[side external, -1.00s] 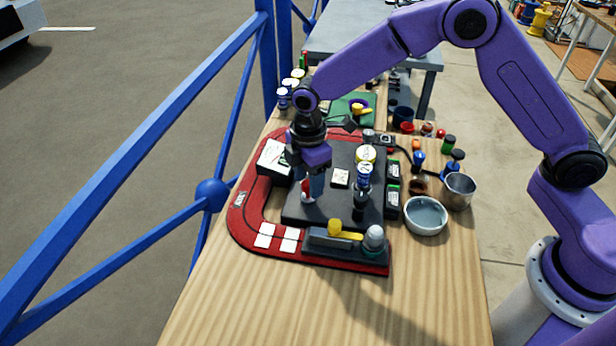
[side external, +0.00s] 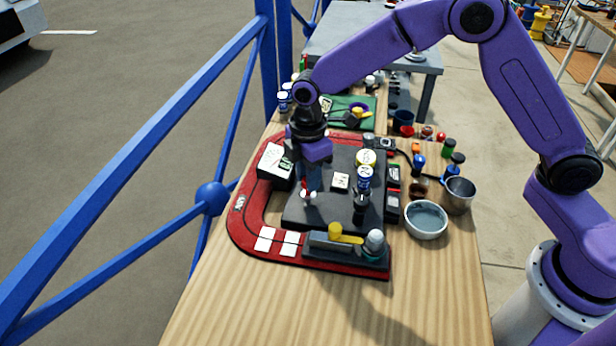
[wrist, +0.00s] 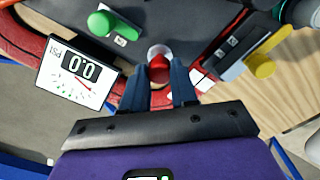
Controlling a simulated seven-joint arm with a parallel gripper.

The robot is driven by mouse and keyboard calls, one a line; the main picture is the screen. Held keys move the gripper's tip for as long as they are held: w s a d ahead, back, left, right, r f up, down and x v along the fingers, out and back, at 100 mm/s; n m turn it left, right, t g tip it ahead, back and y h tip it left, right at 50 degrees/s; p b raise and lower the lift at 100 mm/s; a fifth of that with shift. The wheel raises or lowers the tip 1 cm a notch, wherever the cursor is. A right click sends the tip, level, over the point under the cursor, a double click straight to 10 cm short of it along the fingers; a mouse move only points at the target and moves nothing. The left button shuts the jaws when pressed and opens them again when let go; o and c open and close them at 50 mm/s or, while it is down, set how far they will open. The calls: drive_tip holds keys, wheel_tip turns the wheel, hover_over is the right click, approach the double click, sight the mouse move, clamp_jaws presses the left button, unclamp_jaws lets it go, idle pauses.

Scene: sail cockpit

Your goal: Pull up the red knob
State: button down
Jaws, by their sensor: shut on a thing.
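The red knob (wrist: 158,68) shows in the wrist view with a pale, whitish part beside it. My gripper (wrist: 160,80) has one blue finger on each side of the knob and is shut on it. In the side external view my gripper (side external: 310,188) points down over the left part of the dark panel (side external: 330,215). There the knob (side external: 305,191) is mostly hidden by the fingers, with only a bit of red and white showing. I cannot tell how far the knob stands out of the panel.
A white gauge box (wrist: 76,74) reading 0.0 PSI stands close to my gripper. A metal bowl (side external: 426,220) stands at right. A blue railing (side external: 150,140) runs along the left.

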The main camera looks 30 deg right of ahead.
drive_tip(key=shift+r, duration=0.2)
drive_tip(key=c, duration=0.8)
unclamp_jaws()
drive_tip(key=shift+c, duration=0.2)
wheel_tip(320, 180, up, 17)
drive_tip(key=shift+r, duration=0.15)
drive_tip(key=shift+s, duration=0.1)
drive_tip(key=s+d+f+m, duration=0.1)
drive_tip(key=s+d, duration=0.4)
drive_tip(key=s, duration=0.5)
drive_tip(key=s+d+f+m, duration=0.2)
drive_tip(key=s+d+f, duration=0.2)
drive_tip(key=s, duration=0.6)
drive_tip(key=s+d+f+m, duration=0.2)
drive_tip(key=s+d, duration=0.6)
drive_tip(key=s, duration=0.1)
drive_tip(key=shift+s+f, duration=0.25)
drive_tip(key=shift+s, duration=0.15)
